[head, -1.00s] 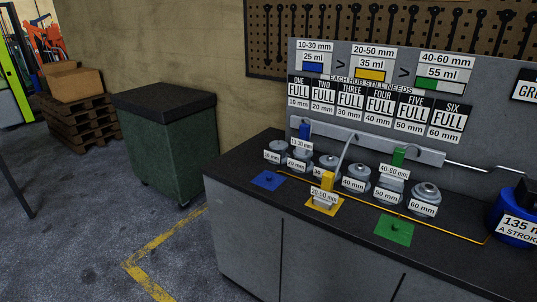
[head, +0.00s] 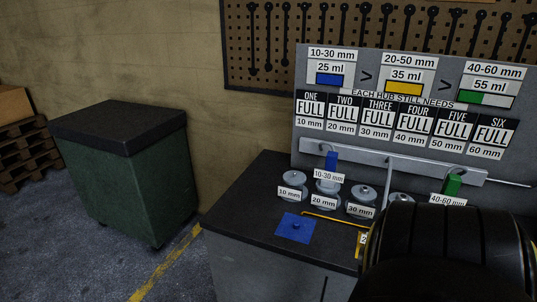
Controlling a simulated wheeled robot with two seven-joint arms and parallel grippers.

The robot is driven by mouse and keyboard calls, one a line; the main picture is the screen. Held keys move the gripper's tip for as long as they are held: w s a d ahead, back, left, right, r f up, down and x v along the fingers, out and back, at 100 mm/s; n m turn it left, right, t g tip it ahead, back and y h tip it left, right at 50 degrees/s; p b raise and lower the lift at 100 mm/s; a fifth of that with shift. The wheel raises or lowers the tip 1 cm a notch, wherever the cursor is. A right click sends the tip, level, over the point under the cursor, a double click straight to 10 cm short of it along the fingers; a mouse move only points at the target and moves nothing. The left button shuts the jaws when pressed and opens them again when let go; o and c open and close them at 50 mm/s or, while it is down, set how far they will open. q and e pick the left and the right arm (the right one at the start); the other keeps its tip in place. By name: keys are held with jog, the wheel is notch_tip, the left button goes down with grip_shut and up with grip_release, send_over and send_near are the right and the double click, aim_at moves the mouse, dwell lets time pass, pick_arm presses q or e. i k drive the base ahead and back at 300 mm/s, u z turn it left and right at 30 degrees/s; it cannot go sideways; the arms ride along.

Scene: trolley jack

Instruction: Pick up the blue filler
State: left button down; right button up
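The blue filler (head: 331,159) is a small upright blue block with a white 10-30 mm label. It stands at the back of the bench, by the grey hub labelled 20 mm (head: 327,186); whether it rests on that hub is hard to tell. A thin grey hose or hook shows at its top. A blue square mat (head: 287,236) with a small blue knob lies in front of the hubs. Neither gripper can be made out, and none is seen at the blue filler. A large black rounded shape covers the lower right.
Hubs labelled 10 mm (head: 293,185) and 30 mm (head: 361,202) flank the 20 mm hub. The green filler (head: 452,185) stands to the right, partly hidden. A grey sign panel (head: 310,150) rises behind. A green cabinet (head: 125,185) stands left, with bare floor before the bench.

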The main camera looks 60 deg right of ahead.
aim_at(329, 177)
jog(key=z, duration=0.55)
jog(key=i, duration=1.15)
jog(key=z, duration=1.05)
